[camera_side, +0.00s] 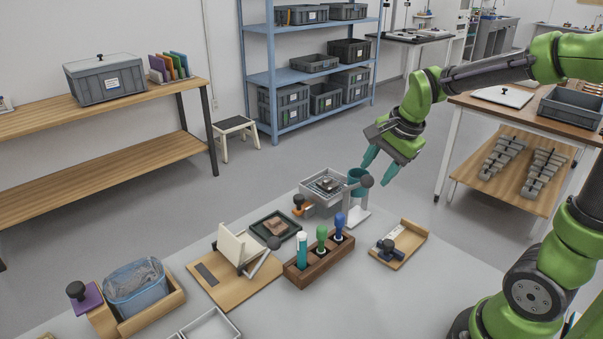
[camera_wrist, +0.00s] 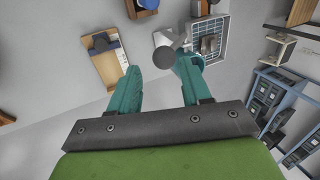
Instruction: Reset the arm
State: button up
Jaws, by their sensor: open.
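My gripper (camera_side: 380,168) is raised above the far right part of the grey table, its two teal fingers apart. Nothing shows between the fingers. In the wrist view, the open gripper (camera_wrist: 158,88) has bare grey surface between its fingertips. A teal cup (camera_side: 359,181) on or beside a white stand (camera_side: 357,216) is below and left of the fingers in the side view. I cannot tell the exact gap between the fingers and the cup.
A grey bin with dark pieces (camera_side: 325,187), a black tray with a brown sherd (camera_side: 275,230), a wooden rack of coloured-handled tools (camera_side: 320,258), a wooden tray (camera_side: 400,248) and a blue tub (camera_side: 137,287) stand on the table (camera_side: 350,300). The table's front right is clear.

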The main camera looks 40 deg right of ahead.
jog(key=shift+s+a+f+n, duration=0.1)
jog(key=shift+f+n, duration=0.05)
jog(key=shift+n, duration=0.35)
jog(key=s+a+r+n+t+y, duration=0.2)
jog(key=s+a+r+n, duration=0.3)
jog(key=s+a+n, duration=0.5)
jog(key=n+t, duration=0.1)
jog(key=n, duration=0.1)
jog(key=shift+s+a+n, duration=0.25)
jog(key=shift+a+n, duration=0.05)
jog(key=shift+n, duration=0.1)
